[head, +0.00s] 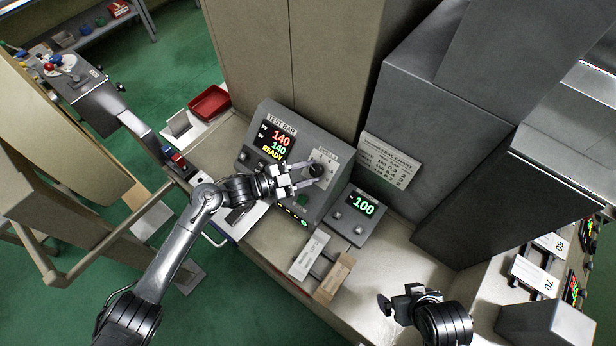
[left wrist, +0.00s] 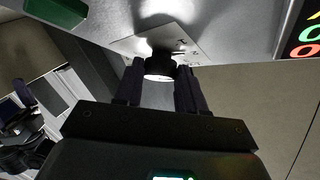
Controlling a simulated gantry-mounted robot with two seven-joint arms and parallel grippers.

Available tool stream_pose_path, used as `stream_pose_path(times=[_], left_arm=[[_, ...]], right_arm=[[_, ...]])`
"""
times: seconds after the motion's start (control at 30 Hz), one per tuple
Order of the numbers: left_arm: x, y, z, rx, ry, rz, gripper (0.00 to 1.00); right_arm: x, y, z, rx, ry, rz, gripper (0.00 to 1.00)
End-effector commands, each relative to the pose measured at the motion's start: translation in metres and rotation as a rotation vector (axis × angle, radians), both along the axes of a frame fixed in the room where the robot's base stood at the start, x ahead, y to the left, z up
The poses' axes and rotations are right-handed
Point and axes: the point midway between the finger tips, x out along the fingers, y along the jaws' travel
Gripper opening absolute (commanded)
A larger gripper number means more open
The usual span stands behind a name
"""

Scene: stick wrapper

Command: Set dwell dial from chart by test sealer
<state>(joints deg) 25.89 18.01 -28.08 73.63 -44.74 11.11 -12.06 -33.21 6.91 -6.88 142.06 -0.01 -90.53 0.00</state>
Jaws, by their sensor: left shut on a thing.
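The test sealer (head: 256,150) is a grey box marked TEST BAR, with a display reading 140, 140 and READY. Its dwell dial (head: 316,170) is a dark knob on a pale plate at the right of the panel. In the left wrist view the dial (left wrist: 160,66) sits between my left fingers. My left gripper (head: 308,174) is shut on the dial; the fingers (left wrist: 160,88) are on both sides of it. The seal chart (head: 388,160) is a white card on the grey cabinet, its small print unreadable. My right gripper (head: 392,304) is over the bench at the lower right, its jaw opening unclear.
A small grey unit (head: 356,214) reading -100 stands right of the sealer. White (head: 309,254) and tan (head: 334,277) blocks lie in front of it. A red tray (head: 209,103) is at the back left. Tall grey cabinets (head: 440,110) bound the right. Bare bench lies before the right gripper.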

Motion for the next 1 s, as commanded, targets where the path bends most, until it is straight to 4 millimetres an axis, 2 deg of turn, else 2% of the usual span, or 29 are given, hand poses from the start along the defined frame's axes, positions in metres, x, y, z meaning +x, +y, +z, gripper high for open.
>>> stream_pose_path(times=[0.03, 0.2, 0.7, 0.73, 0.87, 1.0], left_arm=[[0.0011, 0.0009, -0.0018, 0.013, -0.012, -0.015, 0.09], [0.0011, 0.0004, -0.0001, 0.038, -0.029, -0.048, 0.09], [0.0016, 0.0003, 0.0021, 0.048, -0.037, -0.06, 0.09], [0.0016, 0.0003, 0.0021, 0.047, -0.037, -0.059, 0.44], [0.0015, 0.0003, 0.0018, 0.047, -0.037, -0.059, 0.64], [0.0014, 0.0003, 0.0015, 0.047, -0.036, -0.06, 0.65]], right_arm=[[0.0, 0.0, -0.006, 0.0, 0.0, 0.0, 1.0], [0.0, 0.0, -0.0108, 0.0, 0.0, 0.0, 1.0], [-0.0001, 0.0, -0.0115, 0.0, 0.0, 0.0, 1.0], [-0.0001, 0.0, -0.0115, 0.0, 0.0, 0.0, 1.0], [-0.0001, 0.0, -0.0115, 0.0, 0.0, 0.0, 1.0], [-0.0001, 0.0001, -0.0116, 0.0, 0.0, 0.0, 1.0]])
